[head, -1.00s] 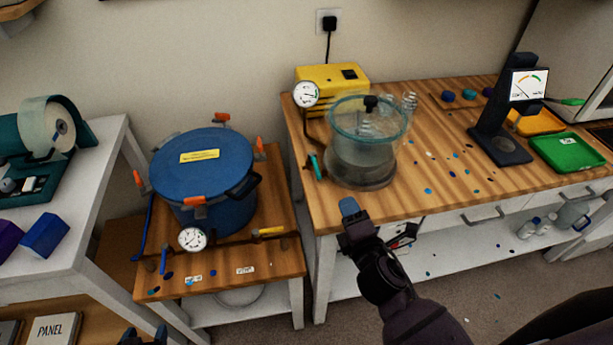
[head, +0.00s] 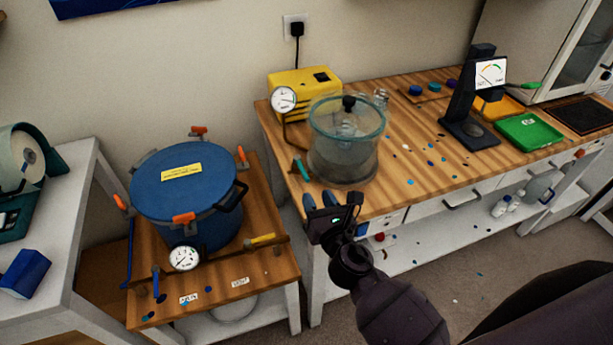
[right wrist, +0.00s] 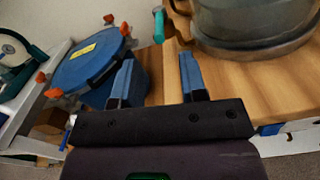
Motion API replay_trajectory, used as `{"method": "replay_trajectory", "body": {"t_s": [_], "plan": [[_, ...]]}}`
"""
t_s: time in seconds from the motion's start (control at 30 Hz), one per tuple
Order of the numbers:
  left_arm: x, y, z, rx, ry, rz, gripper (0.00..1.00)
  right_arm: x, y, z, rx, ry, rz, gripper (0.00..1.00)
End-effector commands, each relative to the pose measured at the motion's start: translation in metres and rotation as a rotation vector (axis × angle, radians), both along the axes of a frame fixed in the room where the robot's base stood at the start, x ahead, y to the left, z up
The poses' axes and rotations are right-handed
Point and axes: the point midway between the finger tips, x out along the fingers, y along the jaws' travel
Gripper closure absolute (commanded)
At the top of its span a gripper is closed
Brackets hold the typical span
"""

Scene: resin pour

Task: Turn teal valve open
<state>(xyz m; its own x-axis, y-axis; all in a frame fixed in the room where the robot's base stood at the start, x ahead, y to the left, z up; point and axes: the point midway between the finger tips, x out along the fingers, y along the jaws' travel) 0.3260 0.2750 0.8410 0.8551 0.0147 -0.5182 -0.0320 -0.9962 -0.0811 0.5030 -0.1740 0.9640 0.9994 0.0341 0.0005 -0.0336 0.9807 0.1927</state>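The teal valve (head: 301,169) has a small teal handle at the left front edge of the wooden bench, beside the clear chamber (head: 343,155). In the right wrist view the teal handle (right wrist: 158,25) shows at the top, beyond and between the fingers. My right gripper (head: 319,199) is in front of the bench edge, a little below and right of the valve in the head view. Its blue fingers are apart with nothing between them, as the right wrist view (right wrist: 158,75) shows. It looks apart from the valve. My left gripper is not in view.
A blue pressure pot (head: 187,190) with orange clamps and a gauge stands on a lower wooden table (head: 270,290) at left. A yellow pump (head: 305,90) with a gauge (head: 284,99) sits behind the chamber. A green tray (head: 529,132) is at right.

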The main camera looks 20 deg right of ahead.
Motion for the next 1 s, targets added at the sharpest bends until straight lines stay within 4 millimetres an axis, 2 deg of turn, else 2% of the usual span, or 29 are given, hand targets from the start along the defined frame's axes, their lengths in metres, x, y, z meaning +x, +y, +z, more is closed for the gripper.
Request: {"method": "replay_trajectory", "body": {"t_s": [0.2,0.43,0.6,0.87,1.0], "plan": [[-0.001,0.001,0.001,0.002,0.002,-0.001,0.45,0.038,0.002,0.001,0.002,-0.001,0.001,0.61],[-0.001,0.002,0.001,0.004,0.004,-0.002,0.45,0.065,0.002,0.0,0.001,0.0,0.0,0.61],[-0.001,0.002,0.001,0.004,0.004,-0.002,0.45,0.073,0.003,0.0,0.002,0.001,0.0,0.61],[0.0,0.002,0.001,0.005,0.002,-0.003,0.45,0.074,0.003,0.0,0.002,0.0,0.0,0.61],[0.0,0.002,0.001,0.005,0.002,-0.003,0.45,0.074,0.003,0.0,0.003,0.0,0.0,0.79]]}}
